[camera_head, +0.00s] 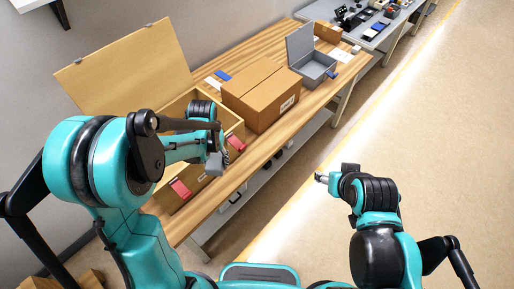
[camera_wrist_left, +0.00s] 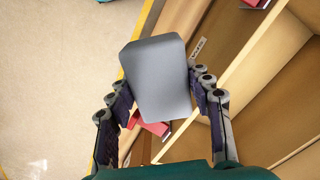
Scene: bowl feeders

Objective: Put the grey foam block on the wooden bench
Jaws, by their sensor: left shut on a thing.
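My left gripper (camera_wrist_left: 160,95) is shut on the grey foam block (camera_wrist_left: 158,72), which sits between its two fingers in the left wrist view. In the head view the block (camera_head: 214,164) shows as a small grey piece below the left wrist, above the front part of the wooden bench (camera_head: 310,103). The left wrist view shows the bench and an open wooden box below the block, with a gap that I cannot measure. My right gripper (camera_head: 321,178) is over the floor, away from the bench; its fingers are too small to read.
An open wooden box (camera_head: 130,66) with a raised lid stands on the bench. A closed cardboard box (camera_head: 262,92) and an open grey metal box (camera_head: 313,66) stand farther along. Some bench surface is bare along the front edge.

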